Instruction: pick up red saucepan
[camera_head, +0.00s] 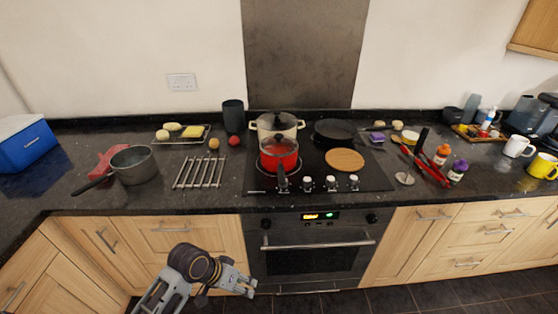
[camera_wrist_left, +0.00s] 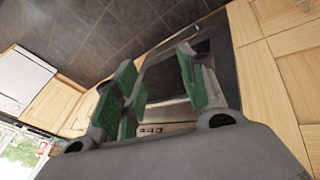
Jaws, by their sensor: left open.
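The red saucepan (camera_head: 280,157) stands on the front left of the black hob in the head view. My left gripper (camera_head: 248,285) is open and empty, low in front of the cabinets and left of the oven, well below the counter and apart from the saucepan. In the left wrist view the green-padded fingers (camera_wrist_left: 155,90) are spread apart with nothing between them. The saucepan is not seen in that view. My right gripper is not in view.
A cream lidded pot (camera_head: 291,122) stands right behind the saucepan. A black pan (camera_head: 336,130) and a round wooden board (camera_head: 344,160) are to its right. A metal rack (camera_head: 200,173) and a grey saucepan (camera_head: 133,165) are on the counter at left. The oven handle (camera_head: 318,244) sticks out below.

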